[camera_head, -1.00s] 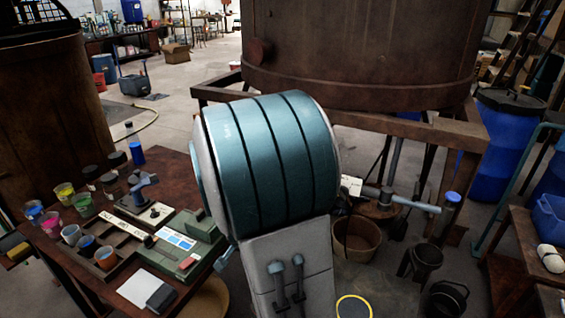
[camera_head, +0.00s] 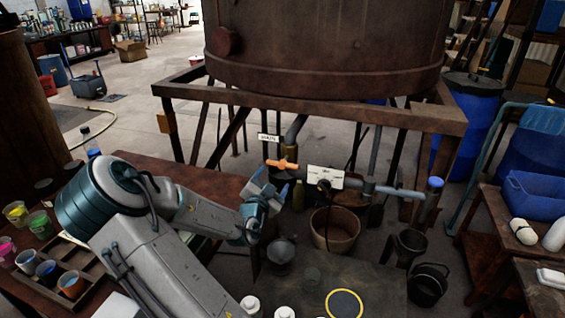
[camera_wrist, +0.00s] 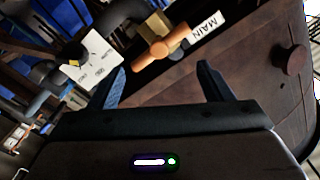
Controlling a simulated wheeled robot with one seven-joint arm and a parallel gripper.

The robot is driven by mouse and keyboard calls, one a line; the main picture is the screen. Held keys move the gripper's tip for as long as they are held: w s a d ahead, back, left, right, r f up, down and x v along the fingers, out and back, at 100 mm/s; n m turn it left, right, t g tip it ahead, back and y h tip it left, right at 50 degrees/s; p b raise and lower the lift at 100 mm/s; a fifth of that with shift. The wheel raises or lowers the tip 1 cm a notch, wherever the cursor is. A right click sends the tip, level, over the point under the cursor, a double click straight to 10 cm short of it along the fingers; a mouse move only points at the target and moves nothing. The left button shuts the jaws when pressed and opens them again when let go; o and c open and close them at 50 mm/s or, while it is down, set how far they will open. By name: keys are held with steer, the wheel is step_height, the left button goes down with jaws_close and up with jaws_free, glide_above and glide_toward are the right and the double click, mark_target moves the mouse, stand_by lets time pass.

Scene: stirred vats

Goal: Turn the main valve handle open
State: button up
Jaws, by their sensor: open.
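The main valve handle (camera_head: 283,164) is an orange bar on the pipe under the large brown vat. In the wrist view the orange handle (camera_wrist: 163,48) shows beyond and between my fingertips, beside a white tag reading MAIN (camera_wrist: 206,33). My gripper (camera_head: 268,184) is just in front of and a little below-left of the handle in the head view. In the wrist view my gripper (camera_wrist: 161,76) is open, with nothing between its two blue fingers. It appears apart from the handle.
A white labelled plate (camera_head: 325,178) sits on the pipe right of the handle. Buckets, including a brown one (camera_head: 336,230), stand below. A dark table (camera_head: 375,285) with a yellow ring is in front.

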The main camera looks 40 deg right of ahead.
mark_target(281, 166)
steer(key=p+x, duration=0.1)
steer(key=x, duration=0.9)
steer(key=shift+w+d, duration=0.2)
steer(key=shift+d, duration=0.1)
